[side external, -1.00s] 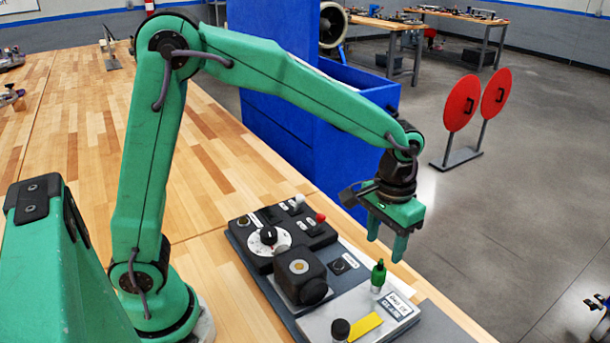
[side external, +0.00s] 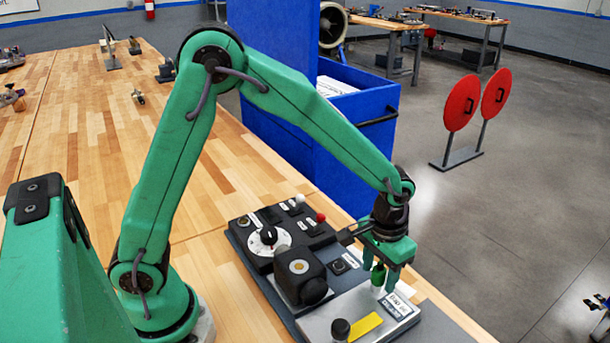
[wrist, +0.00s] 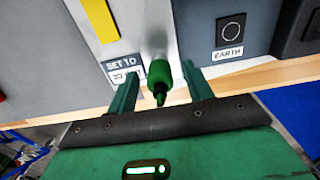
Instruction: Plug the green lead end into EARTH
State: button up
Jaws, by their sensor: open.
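The green lead end (side external: 378,276) stands upright on the light grey plate of the panel, near its right edge. In the wrist view the green lead end (wrist: 159,79) shows between the two green fingers of my gripper (wrist: 160,85). My gripper (side external: 381,275) is open, pointing down, with its fingers either side of the lead end and a gap visible.
The panel carries a white dial (side external: 268,240), a black block (side external: 300,274), red-tipped (side external: 320,217) and white-tipped switches, a black knob (side external: 340,329) and a yellow strip (side external: 365,326). A blue cabinet (side external: 345,140) stands behind. The wooden bench (side external: 90,150) is mostly clear at left.

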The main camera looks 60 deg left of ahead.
jog(key=shift+f, duration=0.2)
dwell(0.5)
grip_shut()
